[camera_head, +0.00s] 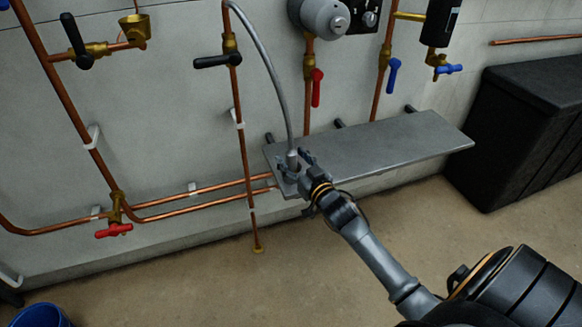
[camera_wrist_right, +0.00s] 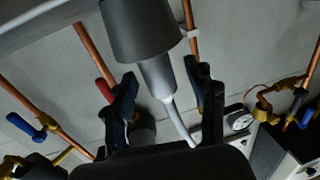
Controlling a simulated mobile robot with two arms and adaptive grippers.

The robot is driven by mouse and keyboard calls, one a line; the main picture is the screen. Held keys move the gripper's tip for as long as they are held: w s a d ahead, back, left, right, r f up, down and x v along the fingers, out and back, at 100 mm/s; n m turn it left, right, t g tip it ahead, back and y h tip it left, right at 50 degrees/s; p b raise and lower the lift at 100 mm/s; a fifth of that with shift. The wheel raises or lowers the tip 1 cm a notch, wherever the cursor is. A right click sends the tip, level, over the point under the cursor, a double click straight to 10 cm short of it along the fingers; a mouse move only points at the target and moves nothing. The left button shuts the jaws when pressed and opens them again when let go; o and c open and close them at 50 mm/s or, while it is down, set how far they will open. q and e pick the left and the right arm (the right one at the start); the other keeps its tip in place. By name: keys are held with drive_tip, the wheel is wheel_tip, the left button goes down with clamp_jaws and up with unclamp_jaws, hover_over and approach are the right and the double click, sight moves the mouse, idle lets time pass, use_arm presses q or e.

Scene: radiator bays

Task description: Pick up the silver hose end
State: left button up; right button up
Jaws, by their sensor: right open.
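The silver hose end (camera_head: 292,158) stands roughly upright at the left end of the grey wall shelf (camera_head: 400,143). The grey hose (camera_head: 268,62) rises from it in an arc to the copper pipe. My right gripper (camera_head: 297,163) is open at the hose end. In the right wrist view, the hose end (camera_wrist_right: 158,76) lies between the open fingers of my right gripper (camera_wrist_right: 160,68), with gaps showing at both sides. Its wider, darker part (camera_wrist_right: 140,28) is nearer the top of that picture. My left gripper is not in view.
Copper pipes with a black-handled valve (camera_head: 217,61) and a red-handled valve (camera_head: 317,88) run up the wall behind. A black chest (camera_head: 525,125) stands at the right. A blue bucket (camera_head: 40,316) is at the bottom left. The floor in front is clear.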

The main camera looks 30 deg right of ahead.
drive_tip(key=shift+w, duration=0.55)
clamp_jaws()
